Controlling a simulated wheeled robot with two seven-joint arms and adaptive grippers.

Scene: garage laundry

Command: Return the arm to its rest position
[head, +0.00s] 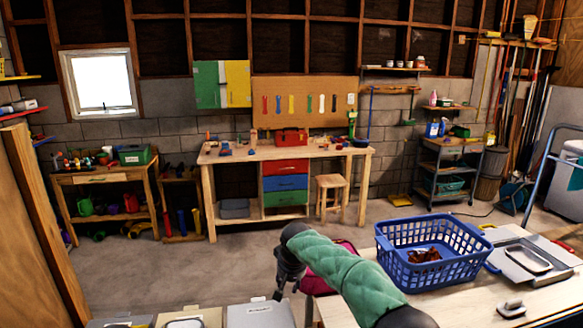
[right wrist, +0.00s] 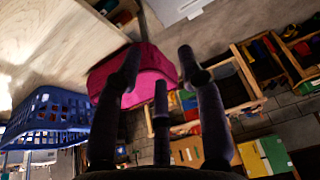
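My right arm, in a green padded sleeve (head: 345,268), reaches in from the bottom right of the head view. It bends down at its far end to my dark right gripper (head: 281,290), left of the table. In the right wrist view my right gripper (right wrist: 160,72) has its dark fingers spread apart with nothing between them. A pink bag (right wrist: 155,65) shows behind the fingers, apart from them as far as I can tell. My left arm and gripper are not in view.
A blue basket (head: 384,245) with a brown item (head: 424,256) inside stands on the wooden table (head: 470,303). A metal tray (head: 528,259) lies right of it. Boxes (head: 262,314) line the bottom edge. A workbench (head: 225,155) stands at the back; the floor before it is clear.

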